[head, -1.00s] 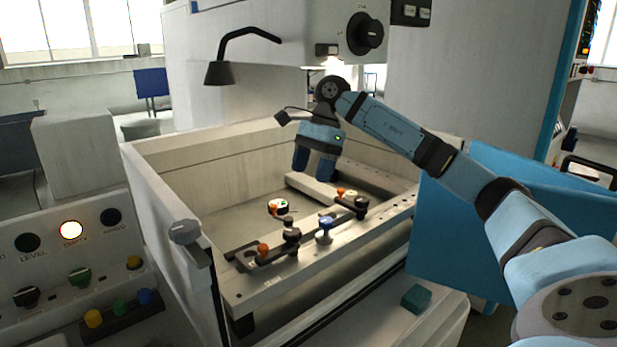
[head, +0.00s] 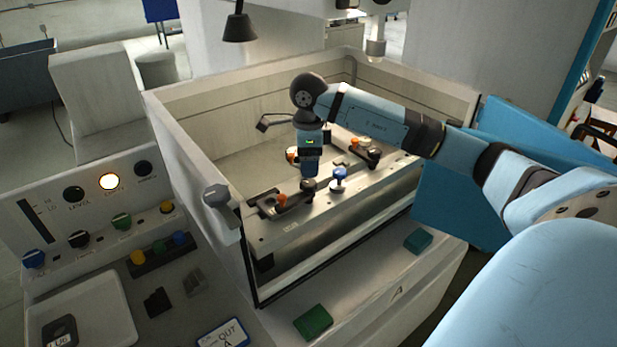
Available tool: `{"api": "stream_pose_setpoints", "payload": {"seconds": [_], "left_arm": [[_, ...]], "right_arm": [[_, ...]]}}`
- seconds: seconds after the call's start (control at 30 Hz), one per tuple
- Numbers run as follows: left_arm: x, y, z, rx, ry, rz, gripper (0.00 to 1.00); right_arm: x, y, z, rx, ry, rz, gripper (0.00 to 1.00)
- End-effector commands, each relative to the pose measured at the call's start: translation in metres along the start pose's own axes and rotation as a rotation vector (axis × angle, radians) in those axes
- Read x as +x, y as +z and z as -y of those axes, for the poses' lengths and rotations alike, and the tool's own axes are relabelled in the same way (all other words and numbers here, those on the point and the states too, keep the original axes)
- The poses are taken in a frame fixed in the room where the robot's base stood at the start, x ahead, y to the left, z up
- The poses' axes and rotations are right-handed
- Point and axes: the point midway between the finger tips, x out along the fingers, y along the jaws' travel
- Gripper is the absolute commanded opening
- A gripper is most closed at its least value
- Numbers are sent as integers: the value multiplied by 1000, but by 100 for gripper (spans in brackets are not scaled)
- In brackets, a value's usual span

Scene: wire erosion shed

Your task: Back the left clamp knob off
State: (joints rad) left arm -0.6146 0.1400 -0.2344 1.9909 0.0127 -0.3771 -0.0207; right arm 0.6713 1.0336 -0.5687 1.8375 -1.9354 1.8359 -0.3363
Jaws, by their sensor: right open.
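The left clamp (head: 265,205) is a dark bar on the pale work rail, with an orange-tipped part (head: 281,200) and a dark round knob (head: 308,185) at its right end. My right gripper (head: 310,172) points down just above and behind this knob, open. The fingers overlap in this view, so I cannot tell whether they touch or straddle the knob. A blue knob (head: 340,175) stands on the rail to the right. The right clamp, with its own dark knob (head: 374,154) and orange part (head: 354,143), is farther back. My left gripper is not in view.
The tank's pale walls (head: 190,150) surround the rail on the left and back. Green (head: 313,321) and teal (head: 418,240) blocks lie on the front ledge. A control panel (head: 95,215) is at left.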

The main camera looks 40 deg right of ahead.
Motion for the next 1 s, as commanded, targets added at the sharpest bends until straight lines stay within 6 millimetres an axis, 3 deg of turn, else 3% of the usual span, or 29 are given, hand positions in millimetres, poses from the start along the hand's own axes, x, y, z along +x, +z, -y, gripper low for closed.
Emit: {"api": "stream_pose_setpoints", "payload": {"seconds": [0.1,0.3,0.73,0.93,1.0], "left_arm": [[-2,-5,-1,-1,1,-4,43],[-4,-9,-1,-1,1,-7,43],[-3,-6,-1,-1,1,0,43],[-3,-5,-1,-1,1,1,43],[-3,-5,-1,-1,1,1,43]], "right_arm": [[24,0,-1,0,4,-2,70],[51,0,0,0,1,0,70],[61,0,0,-1,0,0,70],[60,0,0,-1,0,0,24],[60,0,0,-1,0,0,20]]}}
